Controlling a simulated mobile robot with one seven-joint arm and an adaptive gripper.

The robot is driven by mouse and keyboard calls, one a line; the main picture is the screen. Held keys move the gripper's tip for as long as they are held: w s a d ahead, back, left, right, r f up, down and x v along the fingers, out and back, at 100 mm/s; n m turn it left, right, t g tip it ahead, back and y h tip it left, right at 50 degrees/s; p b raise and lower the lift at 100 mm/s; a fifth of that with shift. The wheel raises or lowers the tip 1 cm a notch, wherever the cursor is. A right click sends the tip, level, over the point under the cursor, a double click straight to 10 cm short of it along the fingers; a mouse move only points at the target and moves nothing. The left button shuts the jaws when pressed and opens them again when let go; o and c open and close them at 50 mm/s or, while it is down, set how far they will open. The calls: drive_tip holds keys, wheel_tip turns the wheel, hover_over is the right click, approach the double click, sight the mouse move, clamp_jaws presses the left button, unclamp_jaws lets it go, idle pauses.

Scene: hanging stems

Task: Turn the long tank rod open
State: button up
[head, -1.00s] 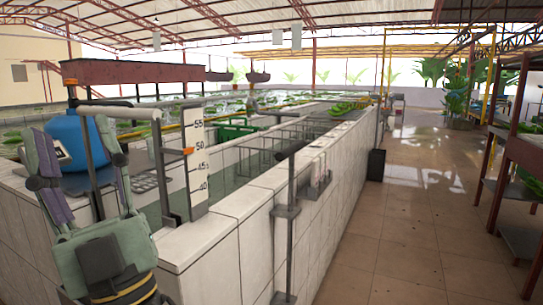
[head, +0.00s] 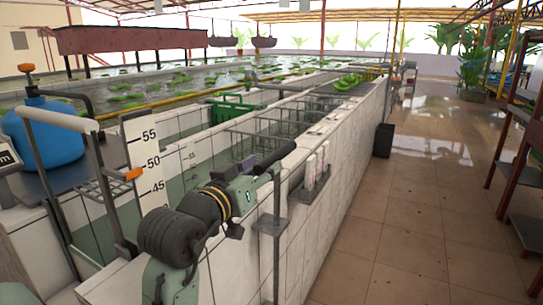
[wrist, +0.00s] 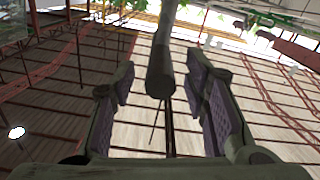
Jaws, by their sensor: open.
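The long tank rod (head: 276,205) stands upright at the outer side of the white tiled tank wall (head: 235,262). A dark round bar (head: 276,158) sits at its top and slants up to the right. My gripper (head: 256,186) is at the near end of this bar, reaching over the wall. In the wrist view, my gripper (wrist: 160,80) is open, with purple-padded fingers on either side of a dark round bar (wrist: 161,50). A gap shows on each side of the bar. My gripper hides part of the rod's top in the head view.
A level scale (head: 147,165) and a white-handled frame (head: 60,117) with an orange clip stand left of my arm. A blue bottle (head: 45,140) is at far left. Pale cylinders (head: 312,170) sit on a wall bracket. The tiled floor (head: 400,230) at right is open.

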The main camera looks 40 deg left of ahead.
sight(272, 161)
drive_tip(key=shift+p+x, duration=0.5)
drive_tip(key=shift+x, duration=2.05)
clamp_jaws()
